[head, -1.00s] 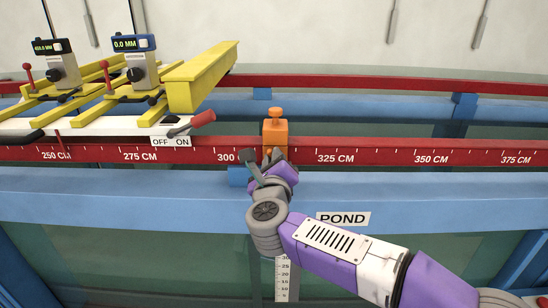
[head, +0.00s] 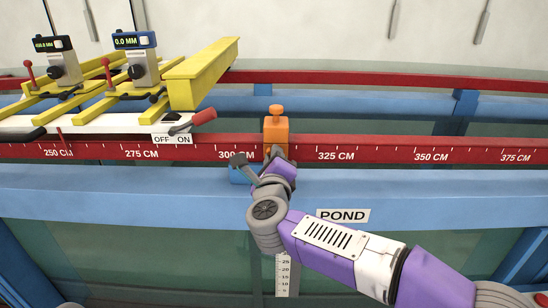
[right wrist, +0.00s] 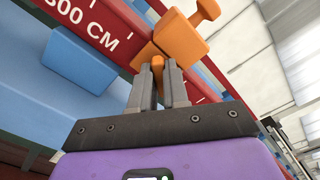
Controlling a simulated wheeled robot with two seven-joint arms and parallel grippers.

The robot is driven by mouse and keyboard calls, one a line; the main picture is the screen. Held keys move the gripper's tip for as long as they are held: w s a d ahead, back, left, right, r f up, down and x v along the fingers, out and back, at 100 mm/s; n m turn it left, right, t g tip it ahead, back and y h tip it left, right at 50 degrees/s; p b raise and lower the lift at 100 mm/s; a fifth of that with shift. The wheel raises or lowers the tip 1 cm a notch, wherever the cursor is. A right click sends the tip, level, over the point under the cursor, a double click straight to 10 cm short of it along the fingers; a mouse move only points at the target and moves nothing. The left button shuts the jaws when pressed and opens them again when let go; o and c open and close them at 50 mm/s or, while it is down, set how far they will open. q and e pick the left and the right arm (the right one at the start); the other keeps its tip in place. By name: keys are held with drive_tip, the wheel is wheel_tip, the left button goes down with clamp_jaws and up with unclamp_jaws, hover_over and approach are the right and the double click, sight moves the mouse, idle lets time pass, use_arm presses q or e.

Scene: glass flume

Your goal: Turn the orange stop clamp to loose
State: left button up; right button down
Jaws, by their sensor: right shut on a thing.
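The orange stop clamp (head: 275,134) sits on the red rail, between the 300 and 325 CM marks, with a knob on top. My right gripper (head: 276,153) is at the front of the clamp in the head view. In the right wrist view, the clamp's body (right wrist: 184,38) is beyond the fingers. There my right gripper (right wrist: 158,80) is shut on a small orange handle (right wrist: 157,64) at the clamp's front. The fingers and wrist hide most of the handle in the head view. My left gripper is not in view.
A red rail (head: 400,153) with a centimetre scale runs above a blue beam (head: 430,192). Left of the clamp stand a yellow beam (head: 200,75), a red-handled OFF/ON lever (head: 203,117) and two gauges with displays (head: 137,60). The rail right of the clamp is clear.

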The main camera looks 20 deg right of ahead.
drive_tip(key=c, duration=1.1)
unclamp_jaws()
drive_tip(key=shift+b+v, duration=0.5)
drive_tip(key=shift+v, duration=3.3)
